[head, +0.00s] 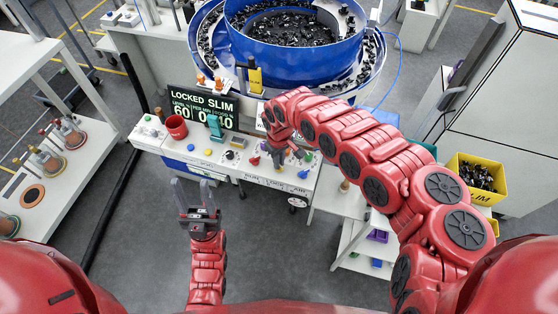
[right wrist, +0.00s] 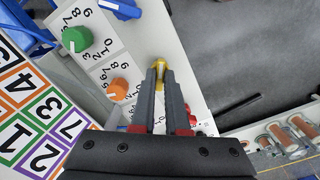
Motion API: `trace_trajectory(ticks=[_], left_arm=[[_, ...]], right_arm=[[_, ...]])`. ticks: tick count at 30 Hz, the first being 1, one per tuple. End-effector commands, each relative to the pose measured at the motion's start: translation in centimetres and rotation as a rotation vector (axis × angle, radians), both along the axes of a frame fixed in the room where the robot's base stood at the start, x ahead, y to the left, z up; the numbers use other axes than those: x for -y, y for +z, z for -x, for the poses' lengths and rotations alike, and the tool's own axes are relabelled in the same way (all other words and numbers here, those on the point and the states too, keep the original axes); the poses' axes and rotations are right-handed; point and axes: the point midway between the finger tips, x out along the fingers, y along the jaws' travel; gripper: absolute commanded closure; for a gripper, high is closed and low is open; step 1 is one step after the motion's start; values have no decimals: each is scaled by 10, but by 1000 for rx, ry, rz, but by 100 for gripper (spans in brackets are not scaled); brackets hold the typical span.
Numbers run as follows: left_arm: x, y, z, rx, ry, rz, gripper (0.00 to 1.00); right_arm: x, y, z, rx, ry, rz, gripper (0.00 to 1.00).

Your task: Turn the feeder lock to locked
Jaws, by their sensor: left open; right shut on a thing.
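The feeder's control panel (head: 225,150) stands in front of the blue bowl, with knobs and buttons along its top. My right gripper (head: 279,158) reaches down to the panel's right part. In the right wrist view my right gripper (right wrist: 160,78) is shut on a yellow knob (right wrist: 159,64), which looks like the feeder lock; its turn angle is mostly hidden by the fingers. The dark display (head: 203,106) reads "LOCKED SLIM". My left gripper (head: 197,197) is open and empty, over the floor in front of the panel.
A blue bowl (head: 290,62) of dark parts stands behind. A green knob (right wrist: 77,39) and an orange knob (right wrist: 118,89) sit beside the held knob. A yellow bin (head: 476,172) is at right. The floor front centre is clear.

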Motion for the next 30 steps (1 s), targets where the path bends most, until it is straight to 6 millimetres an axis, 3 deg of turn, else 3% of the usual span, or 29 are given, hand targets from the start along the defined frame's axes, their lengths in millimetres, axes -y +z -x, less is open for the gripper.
trace_trajectory(ticks=[12,29,30], left_arm=[[0,0,0,0,0,0,50],[0,0,0,0,0,0,50],[0,0,0,0,0,0,50]], right_arm=[[-1,1,-1,3,-200,-1,100],[0,0,-1,2,-233,-1,100],[0,0,-1,2,-233,-1,86]])
